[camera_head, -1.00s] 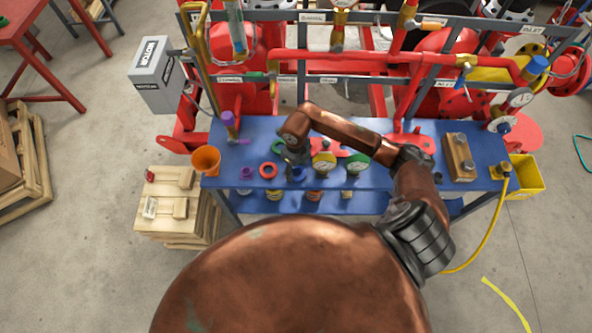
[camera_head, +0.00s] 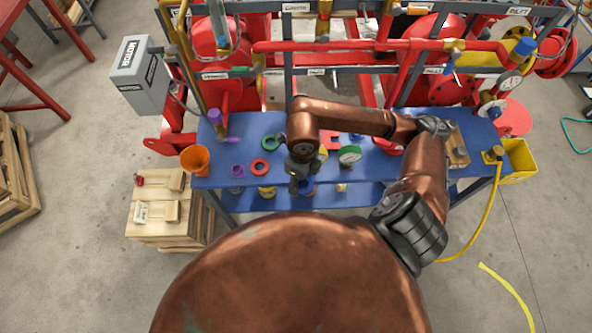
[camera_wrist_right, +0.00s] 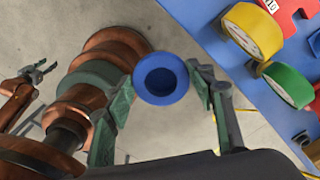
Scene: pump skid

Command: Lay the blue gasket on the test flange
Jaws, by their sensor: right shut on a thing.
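My right gripper (camera_wrist_right: 160,88) is shut on the blue gasket (camera_wrist_right: 160,78), a round ring with a darker centre, held between its green fingertips. In the right wrist view the floor shows behind it, beyond the table edge. In the head view my right gripper (camera_head: 302,187) hangs at the front edge of the blue table (camera_head: 215,165); its wrist mostly hides the gasket there. My left gripper (camera_wrist_right: 38,72) shows small at the left of the right wrist view, its fingers apart and empty. I cannot tell which part is the test flange; my right arm covers part of the table.
A green ring (camera_head: 270,143), a red ring (camera_head: 260,167) and a purple ring (camera_head: 237,171) lie on the table. An orange cup (camera_head: 195,160) stands at its left end. A green-rimmed gauge (camera_head: 349,155) is right of my gripper. Red pipework (camera_head: 350,45) rises behind.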

